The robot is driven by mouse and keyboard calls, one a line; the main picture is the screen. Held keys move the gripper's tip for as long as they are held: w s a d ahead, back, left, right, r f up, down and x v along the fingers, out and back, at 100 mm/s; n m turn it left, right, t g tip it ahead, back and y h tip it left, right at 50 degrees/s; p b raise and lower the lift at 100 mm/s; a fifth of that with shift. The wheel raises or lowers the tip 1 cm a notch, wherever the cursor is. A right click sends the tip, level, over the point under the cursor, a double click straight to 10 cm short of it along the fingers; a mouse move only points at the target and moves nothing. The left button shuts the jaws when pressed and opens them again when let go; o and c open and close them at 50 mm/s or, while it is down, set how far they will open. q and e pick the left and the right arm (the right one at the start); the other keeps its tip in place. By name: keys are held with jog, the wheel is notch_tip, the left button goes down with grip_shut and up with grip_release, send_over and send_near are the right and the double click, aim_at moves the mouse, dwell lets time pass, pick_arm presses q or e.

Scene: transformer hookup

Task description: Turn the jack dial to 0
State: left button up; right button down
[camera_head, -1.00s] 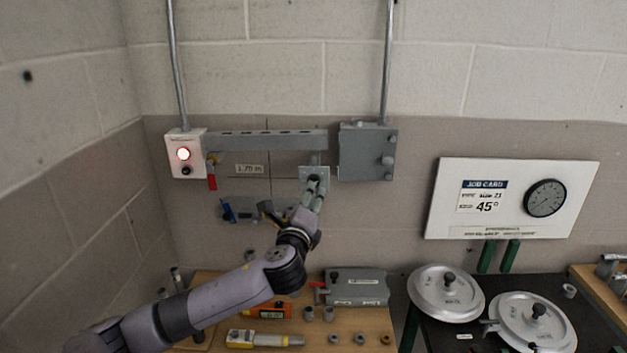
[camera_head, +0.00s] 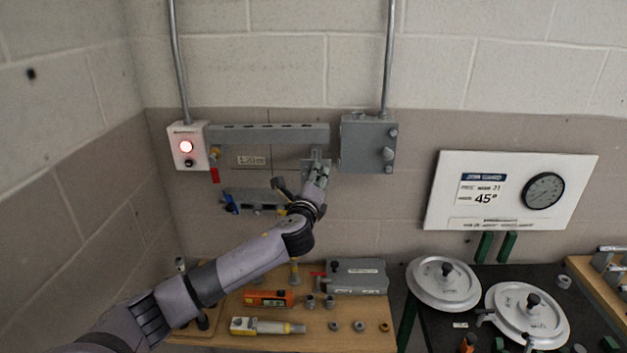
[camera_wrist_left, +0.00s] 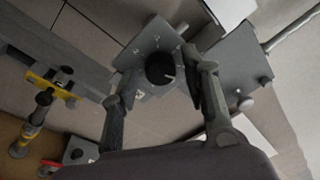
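The jack dial (camera_wrist_left: 160,68) is a round black knob with a short white mark, on a square grey plate (camera_wrist_left: 133,52) with small markings too small to read. In the wrist view the mark points toward the lower right. My left gripper (camera_wrist_left: 153,88) is open, with one finger on each side of the knob. A gap shows on the left finger's side; the right finger is close to the knob, and I cannot tell if it touches. In the head view my left gripper (camera_head: 320,172) is in front of the plate and hides the knob. My right gripper is not in view.
A grey rail (camera_head: 268,134) runs above the dial, between a white lamp box (camera_head: 187,146) and a grey box (camera_head: 367,144). A job card board (camera_head: 510,193) reads 45°. Below stands a wooden bench (camera_head: 300,343) with tools and a grey block (camera_head: 357,277).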

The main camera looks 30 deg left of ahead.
pick_arm(q)
grip_shut()
jog(key=shift+w+d+f+n+t+y+b, duration=0.1)
jog(key=shift+n+y+b, duration=0.15)
jog(key=shift+n+b, duration=1.95)
jog(key=shift+s+a+f+n+t+y+b, duration=0.1)
jog(key=shift+n+y+b, duration=0.2)
jog(key=shift+n+b, duration=1.95)
jog(key=shift+w+d+f+n+t+y+b, duration=0.1)
jog(key=shift+n+y+b, duration=0.15)
jog(key=shift+n+b, duration=1.95)
jog(key=shift+n, duration=0.25)
jog(key=shift+c, duration=1)
grip_release()
jog(key=o, duration=0.4)
jog(key=shift+r, duration=0.15)
